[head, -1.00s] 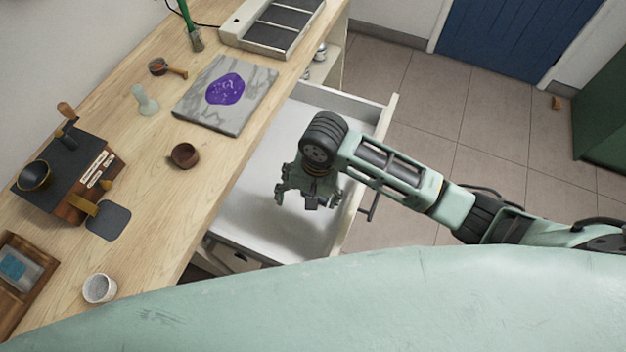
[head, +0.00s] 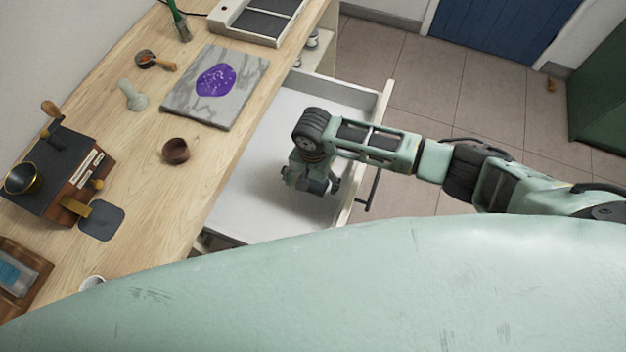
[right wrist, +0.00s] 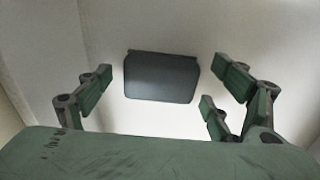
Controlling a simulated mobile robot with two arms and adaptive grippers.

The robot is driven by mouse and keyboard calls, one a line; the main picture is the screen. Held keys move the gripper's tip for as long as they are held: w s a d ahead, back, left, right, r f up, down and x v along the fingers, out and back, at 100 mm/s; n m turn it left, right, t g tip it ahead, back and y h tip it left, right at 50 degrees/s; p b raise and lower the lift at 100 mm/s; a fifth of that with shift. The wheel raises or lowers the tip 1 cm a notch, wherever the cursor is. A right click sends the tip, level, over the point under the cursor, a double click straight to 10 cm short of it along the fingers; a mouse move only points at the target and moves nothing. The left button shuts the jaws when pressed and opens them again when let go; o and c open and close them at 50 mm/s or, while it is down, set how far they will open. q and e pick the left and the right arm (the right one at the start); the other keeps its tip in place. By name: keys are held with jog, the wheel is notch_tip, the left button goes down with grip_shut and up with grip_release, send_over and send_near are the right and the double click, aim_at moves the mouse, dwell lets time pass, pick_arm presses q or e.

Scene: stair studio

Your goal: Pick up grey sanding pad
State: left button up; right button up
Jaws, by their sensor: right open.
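A dark grey pad (right wrist: 160,78), flat with rounded corners, lies on the white drawer floor in the right wrist view. It looks like the grey sanding pad. My right gripper (head: 312,183) is inside the open drawer (head: 262,205), pointing down. Its fingers are spread, with the pad between and beyond them in the right wrist view; no finger appears to touch it. In the head view the gripper mostly hides the pad. My left gripper is not in view.
The drawer's front wall (head: 376,138) and side walls surround the gripper. The wooden worktop (head: 150,190) stands left of it, with a brown bowl (head: 176,150), a marble slab (head: 205,107) and a dark grey mat (head: 101,222). The drawer floor around the gripper looks clear.

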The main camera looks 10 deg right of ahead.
jog(key=c, duration=1.2)
jog(key=shift+c, duration=0.2)
notch_tip(320, 180, up, 10)
jog(key=shift+r+b, duration=0.1)
jog(key=shift+b, duration=0.3)
